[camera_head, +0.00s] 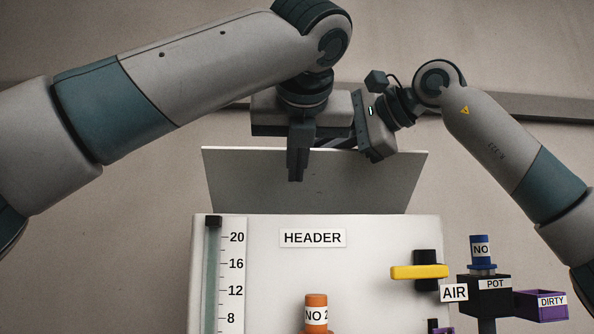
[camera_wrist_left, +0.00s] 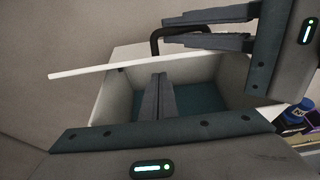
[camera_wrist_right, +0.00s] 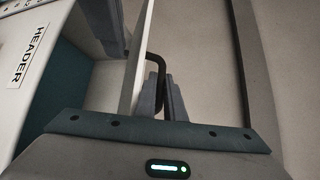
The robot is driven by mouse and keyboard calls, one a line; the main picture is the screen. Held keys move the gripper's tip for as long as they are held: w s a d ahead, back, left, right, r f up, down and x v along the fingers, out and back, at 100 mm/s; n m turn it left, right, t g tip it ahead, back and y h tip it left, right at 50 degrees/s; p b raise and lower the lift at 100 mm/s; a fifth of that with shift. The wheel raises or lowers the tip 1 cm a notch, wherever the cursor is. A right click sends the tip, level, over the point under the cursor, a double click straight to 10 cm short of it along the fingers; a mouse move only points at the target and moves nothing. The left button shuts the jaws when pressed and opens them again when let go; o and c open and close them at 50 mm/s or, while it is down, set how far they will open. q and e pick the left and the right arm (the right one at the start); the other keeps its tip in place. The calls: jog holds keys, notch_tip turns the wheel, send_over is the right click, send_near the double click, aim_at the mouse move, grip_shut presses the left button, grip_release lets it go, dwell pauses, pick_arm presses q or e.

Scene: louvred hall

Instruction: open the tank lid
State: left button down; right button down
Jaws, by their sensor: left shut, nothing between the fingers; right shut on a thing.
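The tank (camera_head: 350,265), labelled HEADER, stands in front of me. Its lid (camera_head: 375,185) is raised and tilted up in the head view; its edge (camera_wrist_left: 100,71) shows above the open tank in the left wrist view, with teal water (camera_wrist_left: 200,103) inside. My right gripper (camera_wrist_left: 172,30) is shut on the lid's black bar handle (camera_wrist_right: 156,66), on the lid's outer side. My left gripper (camera_head: 298,172) is shut and empty, fingers pointing down at the lid's upper edge in the head view; the left wrist view shows its fingertips (camera_wrist_left: 158,80) over the opening.
A level scale (camera_head: 213,275) runs down the tank's left front. A yellow lever (camera_head: 420,272) and an AIR tag (camera_head: 454,293) sit at the right. An orange NO 2 item (camera_head: 316,314) is low in front. A blue NO knob (camera_head: 481,250), POT box and purple DIRTY box (camera_head: 541,304) stand right.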

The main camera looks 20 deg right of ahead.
pick_arm(q)
jog(key=shift+w+r, duration=0.35)
jog(key=shift+r, duration=0.15)
pick_arm(e)
jog(key=shift+d+r, duration=0.1)
jog(key=shift+r, duration=0.2)
